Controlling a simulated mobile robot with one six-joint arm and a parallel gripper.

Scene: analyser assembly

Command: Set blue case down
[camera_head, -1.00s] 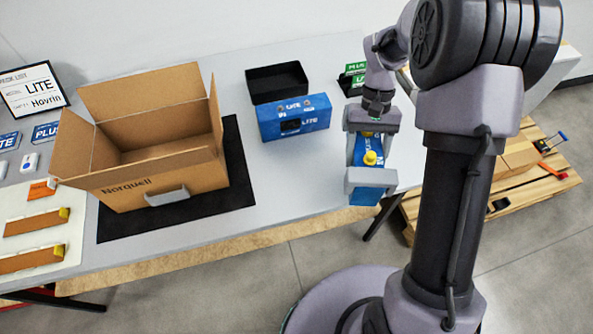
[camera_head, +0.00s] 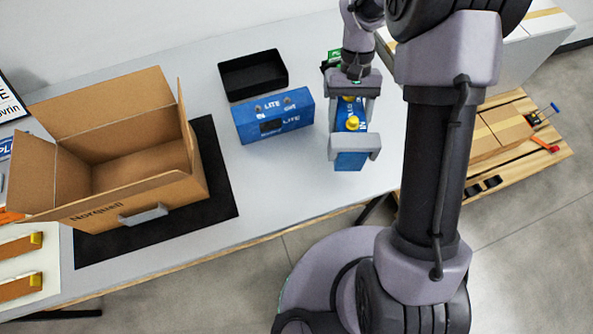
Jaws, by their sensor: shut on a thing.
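My gripper (camera_head: 354,115) is shut on a blue case (camera_head: 349,160), with one finger on its far side and one on its near side. The case has a yellow knob on its upper face and hangs near the table's front right edge. I cannot tell whether its underside touches the table. Another blue case (camera_head: 274,115), marked LITE, with a dark opening in its front, stands on the grey table (camera_head: 290,180) to the left of my gripper.
An open black tray (camera_head: 252,75) sits behind the standing case. An open cardboard box (camera_head: 120,150) stands on a black mat (camera_head: 222,195) at left. A green item (camera_head: 333,58) lies behind my gripper. A wooden pallet (camera_head: 530,150) with cartons is at right.

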